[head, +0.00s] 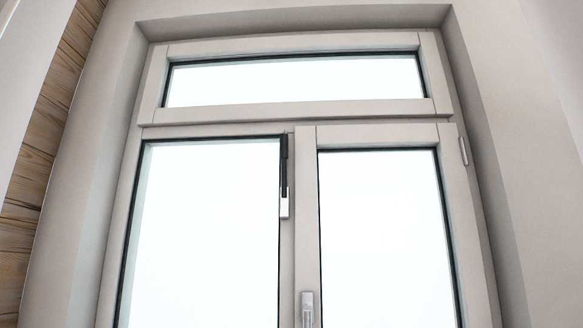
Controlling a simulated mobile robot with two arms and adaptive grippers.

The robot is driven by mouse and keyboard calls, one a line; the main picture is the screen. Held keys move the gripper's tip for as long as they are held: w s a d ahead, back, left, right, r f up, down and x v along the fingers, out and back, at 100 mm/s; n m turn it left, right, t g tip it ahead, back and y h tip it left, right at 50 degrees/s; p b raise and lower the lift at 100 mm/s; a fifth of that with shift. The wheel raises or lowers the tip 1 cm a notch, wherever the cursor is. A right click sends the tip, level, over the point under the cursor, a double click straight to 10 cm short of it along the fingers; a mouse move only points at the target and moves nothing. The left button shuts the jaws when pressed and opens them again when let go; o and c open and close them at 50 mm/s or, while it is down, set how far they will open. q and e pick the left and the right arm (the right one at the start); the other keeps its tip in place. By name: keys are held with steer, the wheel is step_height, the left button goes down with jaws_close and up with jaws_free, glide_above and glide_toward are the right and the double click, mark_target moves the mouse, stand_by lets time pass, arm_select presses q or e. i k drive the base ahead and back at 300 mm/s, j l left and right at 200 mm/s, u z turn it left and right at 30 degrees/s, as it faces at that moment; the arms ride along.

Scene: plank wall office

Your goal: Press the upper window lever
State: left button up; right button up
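A lever with a dark upper arm and a light lower end (284,207) hangs upright on the middle post of the window, just under the crossbar. A grey handle (307,308) sits lower on the right sash's frame, and its lower end is near the bottom edge of the view. The upper window (290,108) is a wide, low pane above the crossbar and appears shut. Neither of my grippers is in the head view.
Two tall panes fill the lower window, left (205,230) and right (385,230). A small hinge (464,151) is on the right frame. The window is set in a deep pale recess, with a wooden plank wall (45,140) at the left.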

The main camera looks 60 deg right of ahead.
mark_target(284, 137)
steer(key=z, duration=1.75)
steer(key=j, duration=0.15)
steer(key=i+z, duration=0.05)
